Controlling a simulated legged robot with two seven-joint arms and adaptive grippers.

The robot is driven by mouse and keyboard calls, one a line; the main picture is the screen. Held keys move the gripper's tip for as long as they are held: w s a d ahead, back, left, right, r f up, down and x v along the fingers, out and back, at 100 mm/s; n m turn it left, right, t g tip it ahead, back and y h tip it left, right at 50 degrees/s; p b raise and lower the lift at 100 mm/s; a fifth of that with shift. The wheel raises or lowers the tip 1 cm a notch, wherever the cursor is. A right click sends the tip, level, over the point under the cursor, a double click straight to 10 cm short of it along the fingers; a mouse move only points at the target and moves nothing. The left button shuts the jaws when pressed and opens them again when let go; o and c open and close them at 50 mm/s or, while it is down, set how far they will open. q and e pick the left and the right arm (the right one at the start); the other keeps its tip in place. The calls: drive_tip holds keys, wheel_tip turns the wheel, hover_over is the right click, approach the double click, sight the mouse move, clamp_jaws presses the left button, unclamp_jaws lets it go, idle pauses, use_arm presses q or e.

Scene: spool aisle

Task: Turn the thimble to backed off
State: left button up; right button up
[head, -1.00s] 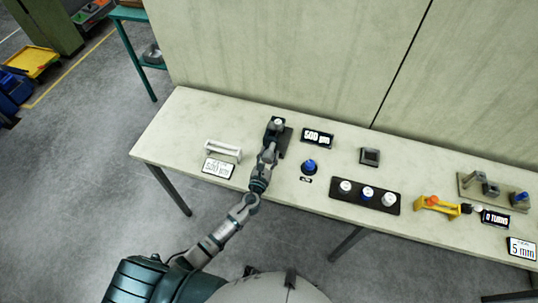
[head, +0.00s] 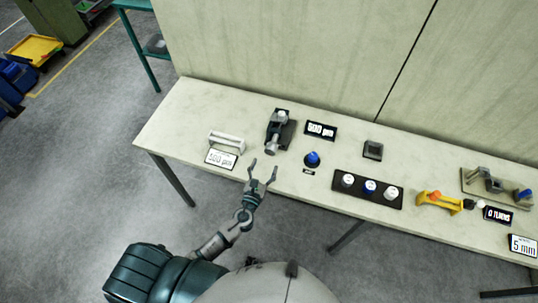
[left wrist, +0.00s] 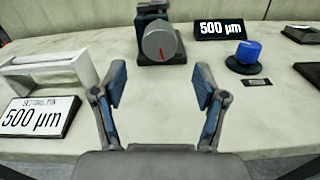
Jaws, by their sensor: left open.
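The thimble (left wrist: 159,44) is a grey round knob with a red mark low on its face, at the front of a dark micrometer stand (head: 285,119). It also shows in the head view (head: 271,148). My left gripper (head: 264,168) is open and empty, in front of the thimble and apart from it, by the table's front edge. In the left wrist view its fingers (left wrist: 160,75) spread to either side below the thimble. The display (left wrist: 220,28) behind reads 500 µm. My right gripper is not in view.
A white bracket (head: 226,140) and a card (head: 221,158) reading "500 µm" stand left of the stand. A blue knob (head: 313,159) is to its right. Farther right are a dark panel with several knobs (head: 368,189) and a yellow device (head: 438,202).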

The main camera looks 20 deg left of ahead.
use_arm(q)
drive_tip(key=shift+s, duration=1.2)
